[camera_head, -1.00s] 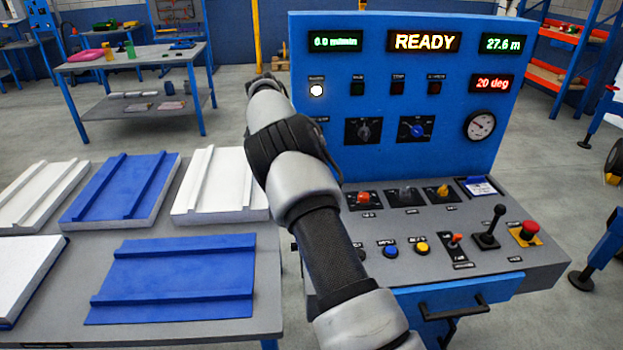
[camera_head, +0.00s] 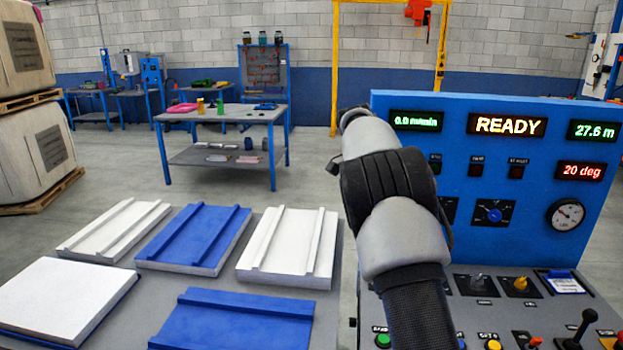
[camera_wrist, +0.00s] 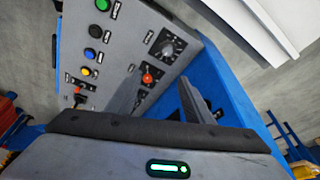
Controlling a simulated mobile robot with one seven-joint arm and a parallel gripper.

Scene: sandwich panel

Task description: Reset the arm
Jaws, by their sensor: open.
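My arm (camera_head: 385,230) rises from the bottom of the head view and stretches away in front of the left edge of the blue control panel (camera_head: 460,108). Its far end is small and dark there, and the fingers cannot be made out. In the wrist view, the grey body of my gripper (camera_wrist: 165,145), with a green light, fills the bottom edge. My gripper is open, and I see nothing held in it. The console's knobs and buttons show beyond it, including a red knob (camera_wrist: 148,78) and a green button (camera_wrist: 102,5). The arm hides part of the panel's left side.
A grey table (camera_head: 345,300) at the lower left carries several white and blue panels. A second table (camera_head: 230,115) stands farther back. Wrapped stacks on pallets (camera_head: 40,150) stand at the far left. Open floor lies between the tables. The display reads READY.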

